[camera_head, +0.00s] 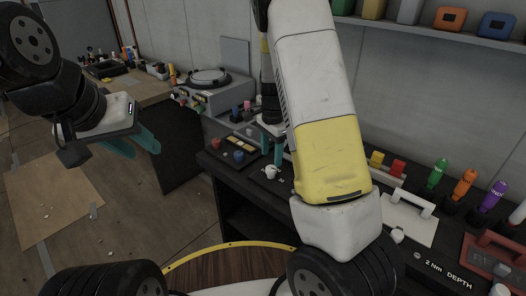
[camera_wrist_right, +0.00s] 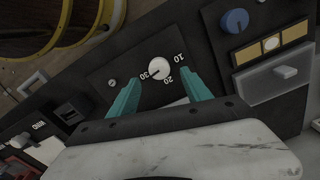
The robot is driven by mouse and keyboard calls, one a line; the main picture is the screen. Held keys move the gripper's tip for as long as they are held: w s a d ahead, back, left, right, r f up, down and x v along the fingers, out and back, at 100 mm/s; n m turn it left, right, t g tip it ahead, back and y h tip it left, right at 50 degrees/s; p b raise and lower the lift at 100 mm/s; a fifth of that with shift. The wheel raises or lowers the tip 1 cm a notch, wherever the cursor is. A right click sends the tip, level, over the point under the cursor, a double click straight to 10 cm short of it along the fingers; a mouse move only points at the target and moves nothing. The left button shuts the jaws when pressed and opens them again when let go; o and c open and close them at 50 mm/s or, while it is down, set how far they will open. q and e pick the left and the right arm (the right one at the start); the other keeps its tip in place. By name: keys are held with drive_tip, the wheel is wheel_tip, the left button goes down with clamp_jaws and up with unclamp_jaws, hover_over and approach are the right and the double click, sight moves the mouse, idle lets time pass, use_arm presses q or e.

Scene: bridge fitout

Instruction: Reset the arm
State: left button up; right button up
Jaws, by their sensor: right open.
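My right gripper (camera_head: 272,150) is open, its two teal fingers pointing down at the black console in the head view. In the right wrist view the fingers (camera_wrist_right: 163,84) stand apart, on either side of a white round knob (camera_wrist_right: 159,68) on a dial marked 10, 20 and 30. I cannot tell whether they touch it. The white knob (camera_head: 271,171) also shows in the head view, just below the fingertips. My left gripper (camera_head: 140,149) is at the left, raised over the floor, with its teal fingers apart and nothing between them.
The console holds a blue knob (camera_wrist_right: 235,21), a clear-covered switch (camera_wrist_right: 276,77), and green (camera_head: 438,173), orange (camera_head: 465,184) and purple (camera_head: 492,196) drivers. A turntable-like device (camera_head: 207,78) stands behind. A cardboard sheet (camera_head: 47,203) lies on open floor at left.

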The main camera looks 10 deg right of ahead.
drive_tip(key=shift+r, duration=0.5)
drive_tip(key=shift+s+r, duration=0.1)
drive_tip(key=shift+r, duration=0.15)
drive_tip(key=s+a+r+n+t+y, duration=0.1)
drive_tip(key=s+r+n, duration=0.2)
drive_tip(key=s+r, duration=0.35)
drive_tip(key=s+a+r+n+t+y, duration=0.1)
drive_tip(key=s+r+n+t+y, duration=0.2)
drive_tip(key=r, duration=0.6)
drive_tip(key=s+r+n+t+h, duration=0.1)
drive_tip(key=s+r+n, duration=0.2)
drive_tip(key=s, duration=0.4)
drive_tip(key=s+r+n+t, duration=0.1)
drive_tip(key=s+r+n, duration=0.2)
drive_tip(key=s+n, duration=0.2)
drive_tip(key=shift+s+r+h, duration=0.35)
drive_tip(key=shift+s+h, duration=0.05)
drive_tip(key=shift+s, duration=0.9)
drive_tip(key=shift+a, duration=0.1)
drive_tip(key=shift+c, duration=0.3)
